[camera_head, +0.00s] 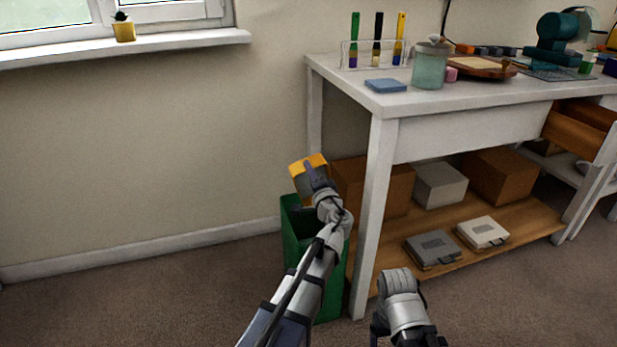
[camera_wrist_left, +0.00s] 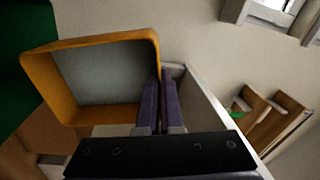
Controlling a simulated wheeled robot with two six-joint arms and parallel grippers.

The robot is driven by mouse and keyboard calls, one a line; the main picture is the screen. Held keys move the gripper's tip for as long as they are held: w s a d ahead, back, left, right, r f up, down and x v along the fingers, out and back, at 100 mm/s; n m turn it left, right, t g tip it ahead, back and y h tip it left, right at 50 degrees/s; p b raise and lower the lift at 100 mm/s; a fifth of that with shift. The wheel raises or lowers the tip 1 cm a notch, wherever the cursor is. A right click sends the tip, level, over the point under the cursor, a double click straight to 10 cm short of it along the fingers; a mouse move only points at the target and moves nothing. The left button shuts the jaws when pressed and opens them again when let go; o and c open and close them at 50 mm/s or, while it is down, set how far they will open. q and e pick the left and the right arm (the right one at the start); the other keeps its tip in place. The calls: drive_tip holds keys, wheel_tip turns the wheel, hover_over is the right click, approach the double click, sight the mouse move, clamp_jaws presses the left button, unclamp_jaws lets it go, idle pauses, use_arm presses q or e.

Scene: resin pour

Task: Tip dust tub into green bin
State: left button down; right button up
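The dust tub (camera_head: 298,166), with a yellow-orange rim, is held above the green bin (camera_head: 290,250), which stands on the floor by the table's left leg. In the left wrist view the tub (camera_wrist_left: 48,85) is tilted with its open side showing. Its inside looks plain grey; I cannot tell whether dust is in it. My left gripper (camera_head: 308,168) is shut on the tub's wall, its purple fingers (camera_wrist_left: 160,105) close together there. The bin (camera_wrist_left: 20,45) shows as dark green at the upper left of that view. My arm hides part of the bin.
A white table (camera_head: 470,100) stands right of the bin, its leg close to my left arm. Its low shelf (camera_head: 530,232) holds boxes and cases. On top are a glass jar (camera_head: 430,70), a blue block (camera_head: 385,85) and brushes in a rack. The floor at left is clear.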

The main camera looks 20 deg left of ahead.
use_arm(q)
drive_tip(key=shift+s+d+f+t+y+b, duration=0.3)
drive_tip(key=shift+t+b, duration=0.2)
drive_tip(key=shift+b, duration=0.7)
drive_tip(key=shift+s+d+f+t+y+b, duration=0.15)
drive_tip(key=shift+s+t+y+b, duration=0.3)
drive_tip(key=shift+b, duration=0.75)
use_arm(e)
drive_tip(key=shift+f, duration=2.85)
use_arm(q)
drive_tip(key=shift+w+r, duration=0.1)
drive_tip(key=shift+r, duration=0.05)
